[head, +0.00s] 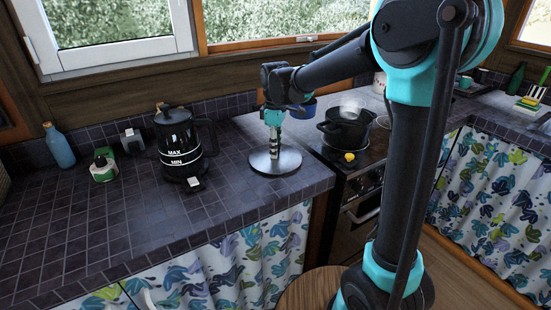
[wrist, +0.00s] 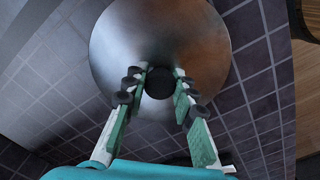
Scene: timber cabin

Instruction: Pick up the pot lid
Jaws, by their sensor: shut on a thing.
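The pot lid (head: 263,163) is a round, shiny metal disc at the right end of the tiled counter, close to the stove. In the wrist view the lid (wrist: 125,45) fills the upper middle, with a dark round knob (wrist: 159,83) at its centre. My gripper (head: 274,152) points down over the lid. In the wrist view my gripper's fingers (wrist: 159,82) are on either side of the knob, shut on it. I cannot tell whether the lid rests on the counter or is slightly above it.
A black pot (head: 346,132) is on the stove to the right. The front-left counter is clear.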

